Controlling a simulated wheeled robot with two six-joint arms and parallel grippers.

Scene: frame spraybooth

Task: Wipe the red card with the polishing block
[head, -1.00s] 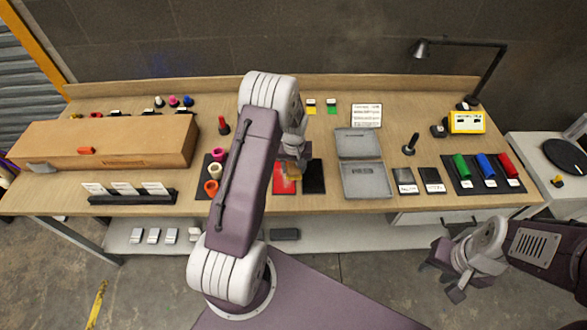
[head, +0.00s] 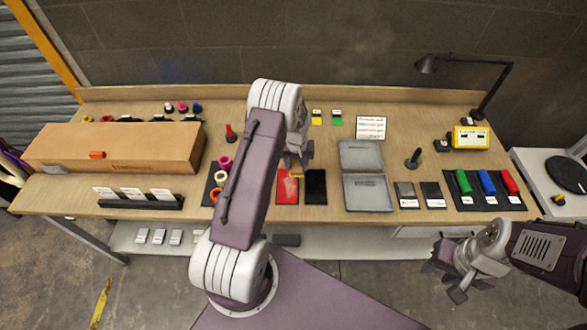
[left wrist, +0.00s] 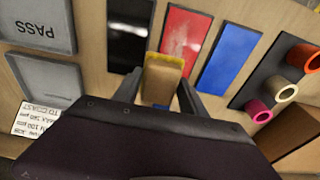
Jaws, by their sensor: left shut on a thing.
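The red card (head: 287,192) lies on the bench, left of a black card (head: 316,186). In the left wrist view the red card (left wrist: 190,27) lies between the black and blue cards and has some pale marks on it. My left gripper (head: 296,163) is shut on the polishing block (left wrist: 163,80), a tan block with a yellow face. The block is at the card's far edge; whether it touches the card I cannot tell. My right gripper (head: 452,274) is in front of the bench at the right, empty, with its fingers apart.
My left arm hides part of the bench, including the blue card (left wrist: 230,58). Coloured rings (head: 220,178) stand left of the arm. A grey open PASS box (head: 367,193) stands right of the black card. Blue, green and red rolls (head: 486,183) lie further right.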

